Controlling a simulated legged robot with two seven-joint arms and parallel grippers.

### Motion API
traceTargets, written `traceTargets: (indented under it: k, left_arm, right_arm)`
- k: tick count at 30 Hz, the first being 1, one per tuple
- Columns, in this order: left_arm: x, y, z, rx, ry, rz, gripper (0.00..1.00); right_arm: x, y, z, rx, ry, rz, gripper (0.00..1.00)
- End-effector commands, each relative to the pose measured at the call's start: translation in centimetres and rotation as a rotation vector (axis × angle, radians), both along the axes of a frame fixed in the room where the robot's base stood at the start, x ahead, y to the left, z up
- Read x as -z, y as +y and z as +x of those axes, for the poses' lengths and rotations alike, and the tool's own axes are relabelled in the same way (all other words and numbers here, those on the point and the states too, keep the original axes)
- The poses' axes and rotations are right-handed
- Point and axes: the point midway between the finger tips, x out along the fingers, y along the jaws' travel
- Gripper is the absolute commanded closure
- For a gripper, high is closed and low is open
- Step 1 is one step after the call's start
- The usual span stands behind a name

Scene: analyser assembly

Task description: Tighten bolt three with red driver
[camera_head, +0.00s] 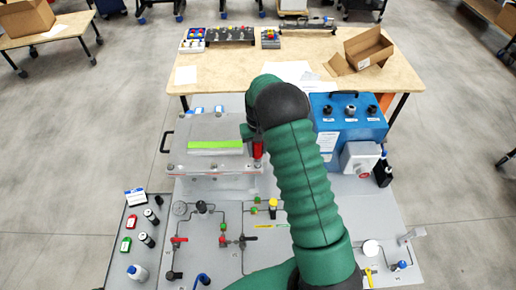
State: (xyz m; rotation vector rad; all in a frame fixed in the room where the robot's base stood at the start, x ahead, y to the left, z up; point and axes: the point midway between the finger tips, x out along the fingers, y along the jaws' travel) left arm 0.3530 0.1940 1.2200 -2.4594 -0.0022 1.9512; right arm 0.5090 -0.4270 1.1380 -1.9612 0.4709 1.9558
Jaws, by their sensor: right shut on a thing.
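My right arm comes in from the bottom and covers much of the middle. Its gripper (250,133) is shut on the red driver (257,150), which hangs down at the right edge of the grey analyser housing (185,156). A bright green strip (215,145) lies on the housing. The driver's tip and bolt three are too small or hidden to make out, so I cannot tell whether they touch. My left gripper is not in view.
A blue box (345,125) with black knobs stands right of my arm. A panel (215,260) with pipes and red and green valves lies in front. A side tray (120,275) holds bottles. A wooden table (240,75) with an open cardboard box (368,48) stands behind.

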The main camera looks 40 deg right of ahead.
Motion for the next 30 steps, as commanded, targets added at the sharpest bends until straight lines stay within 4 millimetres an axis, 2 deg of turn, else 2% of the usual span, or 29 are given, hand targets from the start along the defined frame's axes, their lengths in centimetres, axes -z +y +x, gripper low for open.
traceTargets:
  k: [30]
  left_arm:
    - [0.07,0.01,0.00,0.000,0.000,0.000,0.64]
  right_arm:
    - [0.22,-0.57,0.00,-0.003,0.000,0.001,1.00]
